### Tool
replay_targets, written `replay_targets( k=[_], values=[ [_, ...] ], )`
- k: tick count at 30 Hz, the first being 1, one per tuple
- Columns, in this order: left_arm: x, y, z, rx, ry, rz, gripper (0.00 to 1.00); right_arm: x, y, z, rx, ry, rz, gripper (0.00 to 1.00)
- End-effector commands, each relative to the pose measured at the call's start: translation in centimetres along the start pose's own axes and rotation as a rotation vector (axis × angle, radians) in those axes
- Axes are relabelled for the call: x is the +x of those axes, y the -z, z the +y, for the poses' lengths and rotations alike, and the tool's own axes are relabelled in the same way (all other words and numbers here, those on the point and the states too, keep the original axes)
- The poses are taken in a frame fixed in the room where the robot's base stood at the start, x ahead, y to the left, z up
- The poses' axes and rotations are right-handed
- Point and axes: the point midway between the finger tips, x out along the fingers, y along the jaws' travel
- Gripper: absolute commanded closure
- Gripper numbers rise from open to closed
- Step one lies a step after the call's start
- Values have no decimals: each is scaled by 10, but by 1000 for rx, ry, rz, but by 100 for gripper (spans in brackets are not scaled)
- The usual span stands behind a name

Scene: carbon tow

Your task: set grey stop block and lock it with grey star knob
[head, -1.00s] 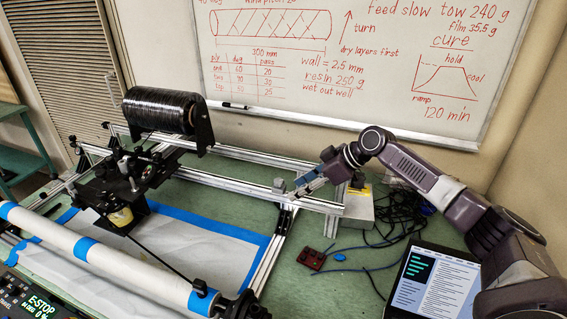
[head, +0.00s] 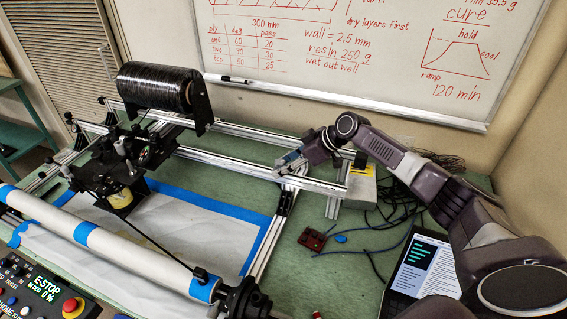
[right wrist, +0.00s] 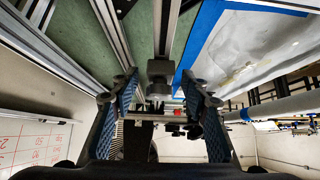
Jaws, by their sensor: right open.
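My right gripper (head: 288,161) is at the right end of the silver winder rails in the head view, close to the rail joint. In the right wrist view its blue-padded fingers (right wrist: 160,84) stand apart with nothing gripped. A small grey block (right wrist: 160,68), seemingly the stop block, sits on a rail between and beyond the fingertips. A darker part (right wrist: 159,87) shows at its near end; I cannot tell whether it is the star knob. In the head view the gripper hides this spot. My left gripper is not in view.
The silver rail (head: 235,155) runs left to the carriage and black tow spool (head: 155,88). A white mandrel (head: 120,252) lies in front. A dark red block (head: 312,239), cables and a laptop (head: 418,266) are on the green bench at right.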

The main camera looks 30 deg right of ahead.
Motion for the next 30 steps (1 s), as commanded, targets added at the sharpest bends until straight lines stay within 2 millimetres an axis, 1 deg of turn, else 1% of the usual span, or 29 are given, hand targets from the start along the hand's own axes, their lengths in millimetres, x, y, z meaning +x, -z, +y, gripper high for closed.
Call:
replay_targets(
  k=[9,18,21,27,30],
  values=[
    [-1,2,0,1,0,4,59,3,0,0,-1,-1,0,58],
    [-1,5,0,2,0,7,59,3,0,0,-1,-1,0,91],
    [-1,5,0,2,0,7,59,3,0,0,-1,-1,0,100],
    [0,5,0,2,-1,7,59,3,0,0,-1,-1,0,100],
    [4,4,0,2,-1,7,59,8,3,0,-1,-1,2,100]
  ],
)
